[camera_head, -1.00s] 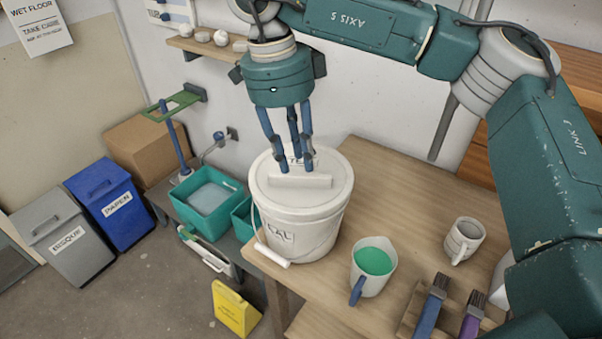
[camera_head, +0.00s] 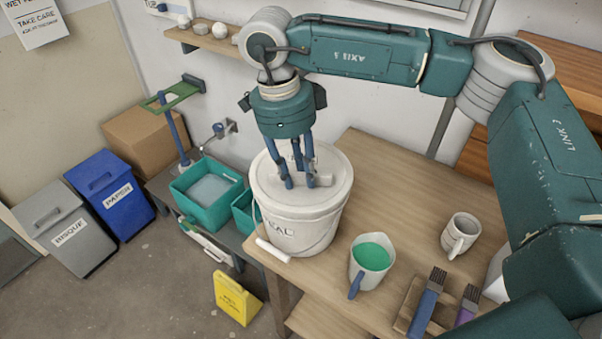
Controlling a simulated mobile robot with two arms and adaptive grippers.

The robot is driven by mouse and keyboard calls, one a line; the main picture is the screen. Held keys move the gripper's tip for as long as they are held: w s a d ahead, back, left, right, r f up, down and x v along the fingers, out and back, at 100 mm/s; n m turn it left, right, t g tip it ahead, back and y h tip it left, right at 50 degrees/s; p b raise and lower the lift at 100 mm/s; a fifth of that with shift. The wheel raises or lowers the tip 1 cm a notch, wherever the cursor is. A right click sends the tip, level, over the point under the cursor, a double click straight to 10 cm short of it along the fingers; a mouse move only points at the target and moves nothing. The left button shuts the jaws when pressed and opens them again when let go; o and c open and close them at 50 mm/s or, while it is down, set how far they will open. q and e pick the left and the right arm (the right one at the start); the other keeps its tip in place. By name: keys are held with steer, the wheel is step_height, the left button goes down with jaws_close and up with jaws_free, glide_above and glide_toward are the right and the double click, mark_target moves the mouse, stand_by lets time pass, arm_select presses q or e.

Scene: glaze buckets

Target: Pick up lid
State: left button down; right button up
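The lid (camera_head: 333,180) is a pale round cover with a bar handle (camera_head: 325,163), sitting on a white glaze bucket (camera_head: 318,226) on the wooden table. My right gripper (camera_head: 298,180) points down over the lid with its blue fingers low around the handle. The fingers hide much of the handle, so I cannot tell whether they press on it. The lid appears level on the bucket rim. My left gripper is not in view.
Teal tubs (camera_head: 207,195) stand left of the bucket, lower down. A yellow floor sign (camera_head: 236,298) stands below.

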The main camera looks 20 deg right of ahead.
steer(key=c, duration=0.6)
jaws_close()
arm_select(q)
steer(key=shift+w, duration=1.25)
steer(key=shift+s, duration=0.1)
